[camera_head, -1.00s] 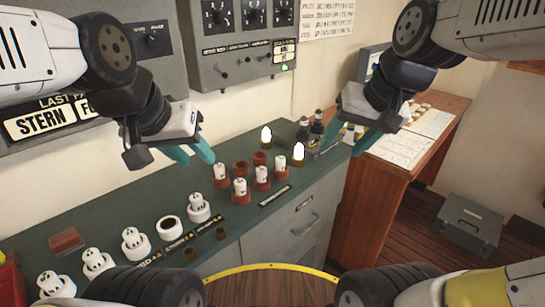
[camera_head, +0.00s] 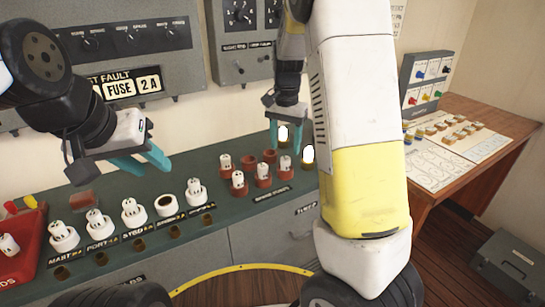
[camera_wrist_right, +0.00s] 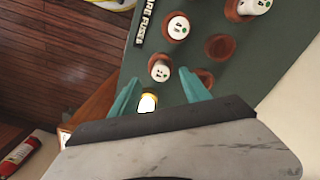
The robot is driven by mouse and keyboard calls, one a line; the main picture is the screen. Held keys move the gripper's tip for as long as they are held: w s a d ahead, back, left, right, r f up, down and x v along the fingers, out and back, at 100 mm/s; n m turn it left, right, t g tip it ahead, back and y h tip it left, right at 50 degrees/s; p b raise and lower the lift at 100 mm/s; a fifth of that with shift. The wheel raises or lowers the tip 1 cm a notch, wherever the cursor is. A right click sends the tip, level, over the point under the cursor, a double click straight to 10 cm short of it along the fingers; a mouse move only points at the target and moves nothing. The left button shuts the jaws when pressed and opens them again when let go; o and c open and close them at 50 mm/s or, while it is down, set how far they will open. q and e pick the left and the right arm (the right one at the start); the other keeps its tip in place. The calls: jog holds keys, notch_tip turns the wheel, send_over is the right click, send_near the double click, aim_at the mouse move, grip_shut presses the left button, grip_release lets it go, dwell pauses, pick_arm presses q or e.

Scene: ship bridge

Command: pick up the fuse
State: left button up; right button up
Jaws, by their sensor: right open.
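Several white fuses stand upright in red-brown sockets on the green bench top (camera_head: 225,213), among them a front left fuse (camera_head: 238,179) and a right fuse (camera_head: 285,163). In the right wrist view, one fuse (camera_wrist_right: 160,68) stands just beyond my right fingertips, roughly between them, with another fuse (camera_wrist_right: 178,27) farther on. My right gripper (camera_wrist_right: 157,82) is open and empty, pointing down. In the head view it hangs over the back of the spare sockets (camera_head: 272,138). My left gripper (camera_head: 152,173) is open and empty above the bench at the left.
A row of white holders with an open ring (camera_head: 167,205) runs along the bench. A red bin (camera_head: 22,255) is at far left. A wooden desk (camera_head: 455,190) is at right.

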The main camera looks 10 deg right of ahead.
aim_at(285, 158)
jog(key=f, duration=0.6)
jog(key=shift+w+d+f, duration=0.15)
jog(key=shift+w+f, duration=0.05)
jog(key=shift+c, duration=0.2)
grip_shut()
